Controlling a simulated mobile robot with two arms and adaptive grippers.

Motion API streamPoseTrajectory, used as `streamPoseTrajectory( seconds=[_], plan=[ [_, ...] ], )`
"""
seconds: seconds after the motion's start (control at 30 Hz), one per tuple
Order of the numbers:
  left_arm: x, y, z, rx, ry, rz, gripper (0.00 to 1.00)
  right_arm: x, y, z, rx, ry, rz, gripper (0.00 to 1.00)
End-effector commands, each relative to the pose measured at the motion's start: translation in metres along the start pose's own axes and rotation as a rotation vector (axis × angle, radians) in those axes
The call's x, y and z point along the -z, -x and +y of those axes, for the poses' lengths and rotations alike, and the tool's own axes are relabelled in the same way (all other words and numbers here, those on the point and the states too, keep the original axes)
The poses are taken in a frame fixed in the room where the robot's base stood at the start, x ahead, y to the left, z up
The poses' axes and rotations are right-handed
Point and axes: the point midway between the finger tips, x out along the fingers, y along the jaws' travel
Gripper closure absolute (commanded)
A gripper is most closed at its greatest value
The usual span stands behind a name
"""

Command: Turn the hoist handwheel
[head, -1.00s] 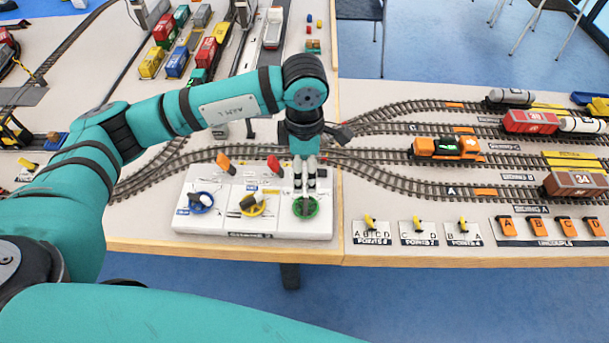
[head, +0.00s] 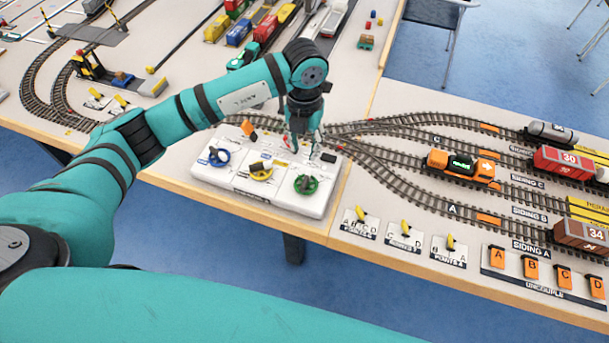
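A white control panel (head: 233,184) on the table's front edge carries three small handwheels: a blue one (head: 219,157) on the left, a yellow one (head: 262,170) in the middle and a green one (head: 306,185) on the right. Their labels are too small to read, so I cannot tell which is the hoist wheel. My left gripper (head: 304,147) points down over the back right of the panel, behind the green handwheel and apart from it. Its fingers look spread, with nothing seen between them. It hides part of the panel's back edge. My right gripper is not in view.
An orange lever (head: 248,128) stands at the panel's back. Tracks run behind and right of it, with an orange locomotive (head: 461,165) and wagons on the sidings. Yellow point levers (head: 405,228) and orange uncouple levers (head: 530,268) line the right front edge.

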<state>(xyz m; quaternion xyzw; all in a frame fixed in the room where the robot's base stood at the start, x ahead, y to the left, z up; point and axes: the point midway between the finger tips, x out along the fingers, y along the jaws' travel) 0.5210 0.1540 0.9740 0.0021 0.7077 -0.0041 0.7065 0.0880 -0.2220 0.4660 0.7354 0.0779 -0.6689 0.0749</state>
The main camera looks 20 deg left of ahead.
Motion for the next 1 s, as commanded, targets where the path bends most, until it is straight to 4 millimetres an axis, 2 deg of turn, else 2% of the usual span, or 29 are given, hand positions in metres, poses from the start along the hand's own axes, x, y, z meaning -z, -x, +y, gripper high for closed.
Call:
streamPoseTrajectory(
  seconds=[0.17,0.4,0.6,0.8,1.0],
  plan=[
    [0.002,-0.038,-0.001,0.0,-0.002,0.006,0.65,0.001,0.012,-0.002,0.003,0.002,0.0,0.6],
    [0.001,-0.09,-0.001,0.0,-0.002,0.004,0.65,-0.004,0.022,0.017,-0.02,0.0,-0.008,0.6],
    [0.001,-0.122,-0.001,0.0,-0.003,0.002,0.65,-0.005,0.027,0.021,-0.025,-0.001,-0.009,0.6],
    [0.0,-0.135,-0.001,0.0,-0.005,0.0,0.65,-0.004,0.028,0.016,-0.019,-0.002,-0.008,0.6],
    [0.0,-0.137,-0.001,0.001,-0.006,-0.001,0.65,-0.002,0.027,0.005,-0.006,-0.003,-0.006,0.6]
  ],
)
